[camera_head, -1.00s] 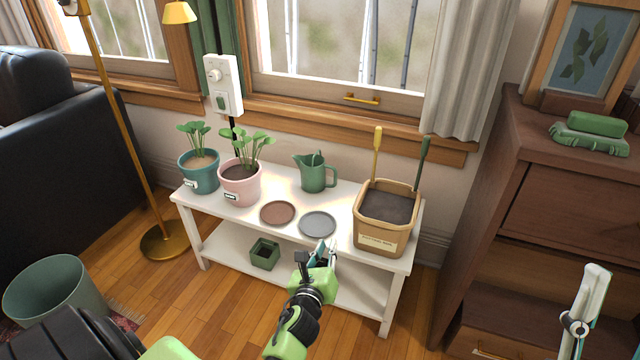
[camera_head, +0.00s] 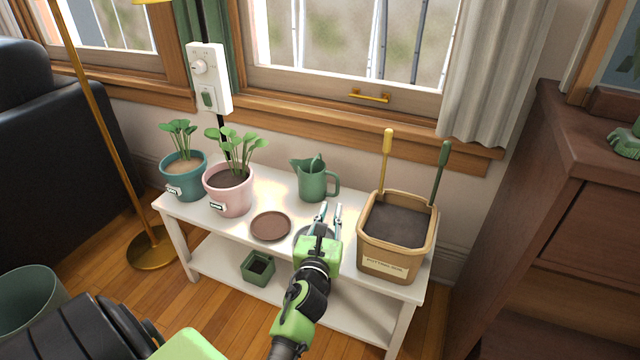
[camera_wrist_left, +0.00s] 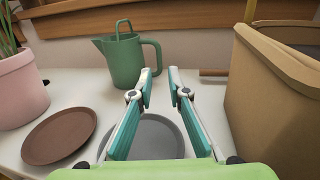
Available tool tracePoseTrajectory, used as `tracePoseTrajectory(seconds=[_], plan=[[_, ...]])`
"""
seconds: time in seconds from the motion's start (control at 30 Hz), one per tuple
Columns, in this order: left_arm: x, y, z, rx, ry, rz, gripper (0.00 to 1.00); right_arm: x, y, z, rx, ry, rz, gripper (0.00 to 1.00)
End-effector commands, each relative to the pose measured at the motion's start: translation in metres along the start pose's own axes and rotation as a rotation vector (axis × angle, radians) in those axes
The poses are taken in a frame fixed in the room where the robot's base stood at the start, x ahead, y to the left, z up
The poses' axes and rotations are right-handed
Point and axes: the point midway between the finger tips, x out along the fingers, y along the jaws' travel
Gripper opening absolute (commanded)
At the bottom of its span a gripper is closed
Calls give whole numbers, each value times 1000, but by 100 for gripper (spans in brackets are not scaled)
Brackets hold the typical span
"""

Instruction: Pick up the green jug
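The green jug (camera_head: 312,180) stands upright at the back of the white bench, its handle to the right and spout to the left. It also shows in the left wrist view (camera_wrist_left: 123,62), just beyond the fingers and a little left of the gap between them. My left gripper (camera_head: 329,207) is above the grey saucer, in front of the jug and apart from it. In the left wrist view its two fingers (camera_wrist_left: 159,73) are spread with nothing between them. My right gripper is not in view.
A tan potting-soil box (camera_head: 388,262) with two tools stands close right of my left gripper. A brown saucer (camera_head: 270,226), a grey saucer (camera_wrist_left: 152,135), a pink pot (camera_head: 229,197) and a teal pot (camera_head: 184,183) share the white bench (camera_head: 190,225). The wall and window are behind.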

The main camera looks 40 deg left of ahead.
Motion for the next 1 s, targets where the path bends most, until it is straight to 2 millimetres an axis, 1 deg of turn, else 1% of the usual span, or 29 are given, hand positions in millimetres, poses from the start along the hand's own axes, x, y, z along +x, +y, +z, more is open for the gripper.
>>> tracePoseTrajectory(seconds=[0.2,0.33,0.43,0.57,0.67,0.73,0.83,0.9,1.0], plan=[[42,1,1,0,-3,1,16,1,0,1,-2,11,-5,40],[64,0,0,0,-2,1,16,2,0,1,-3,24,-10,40],[75,0,0,-2,-1,1,16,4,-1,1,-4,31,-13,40],[82,1,0,-1,0,1,16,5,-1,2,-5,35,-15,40],[92,2,0,-2,-1,1,16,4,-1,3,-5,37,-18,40],[104,2,-1,-2,-1,1,16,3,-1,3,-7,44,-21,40],[118,2,-1,-3,-1,1,16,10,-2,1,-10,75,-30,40],[125,3,-1,-1,0,0,16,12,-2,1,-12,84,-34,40],[131,2,0,-2,1,0,16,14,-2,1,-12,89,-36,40]])
